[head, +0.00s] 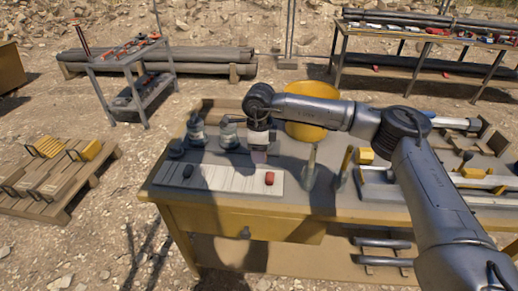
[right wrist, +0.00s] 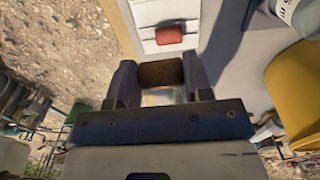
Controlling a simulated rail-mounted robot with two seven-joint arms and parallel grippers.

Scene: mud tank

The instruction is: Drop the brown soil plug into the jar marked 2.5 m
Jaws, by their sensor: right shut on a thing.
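My right gripper (head: 259,152) hangs over the workbench, above the back edge of the pale sectioned tray. In the right wrist view its two fingers (right wrist: 155,80) are shut on the brown soil plug (right wrist: 160,73), one finger on each side. In the head view the plug cannot be told apart clearly. Two jars stand left of the gripper, one jar (head: 196,131) farther left and another jar (head: 229,134) nearer to it. Part of a labelled jar (right wrist: 298,12) shows in the right wrist view. The 2.5 m mark cannot be read. My left gripper is out of view.
The pale tray (head: 225,180) holds a red piece (head: 270,178). A yellow basin (head: 306,132) stands behind my right arm. An upright grey tool (head: 310,167) stands right of the tray. Dark lids (head: 176,148) lie at the bench's left end.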

